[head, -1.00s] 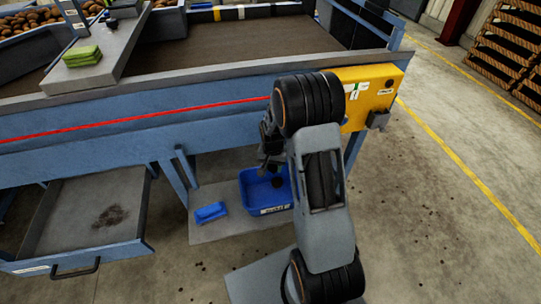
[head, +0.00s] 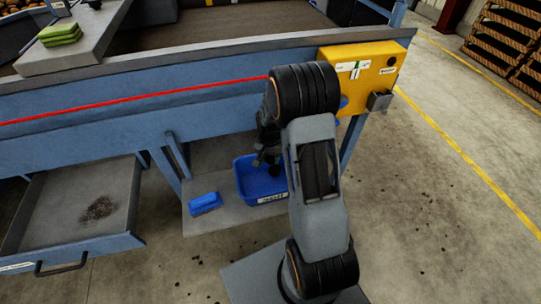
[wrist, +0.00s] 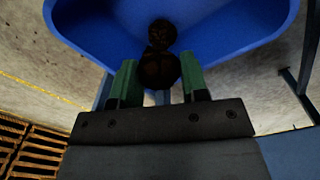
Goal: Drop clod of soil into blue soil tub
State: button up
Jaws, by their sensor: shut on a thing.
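The blue soil tub (head: 246,187) stands on a low grey shelf below the grader, with a white label on its front. My gripper (head: 264,160) is over the tub in the head view, partly hidden by my own arm. In the wrist view my gripper (wrist: 158,84) has its two green fingers shut on a dark brown clod of soil (wrist: 159,71). The blue tub (wrist: 245,35) fills the view behind it. A second dark lump (wrist: 161,35) shows beyond the clod against the tub; I cannot tell whether it is separate soil or shadow.
A blue object (head: 205,203) lies on the shelf left of the tub. An open grey drawer (head: 60,215) with a dirt patch is at left. A yellow control box (head: 365,62) is on the grader's right end. Green cloths (head: 60,33) lie above.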

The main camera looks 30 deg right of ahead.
jog(key=o, duration=1)
notch_tip(320, 180, up, 14)
jog(key=p, duration=0.2)
jog(key=shift+a, duration=0.15)
jog(key=shift+w, duration=0.1)
jog(key=s+a+r+n+t+p, duration=0.2)
jog(key=s+a+r+n+p, duration=0.2)
jog(key=s+r, duration=0.4)
jog(key=s+a+r+n+t+p, duration=0.1)
jog(key=s+a+r+n+p, duration=0.3)
jog(key=s+r+p, duration=0.3)
notch_tip(320, 180, up, 5)
jog(key=shift+s+a+r+t, duration=0.2)
jog(key=shift+s+a+t, duration=0.2)
jog(key=shift+s+a, duration=0.45)
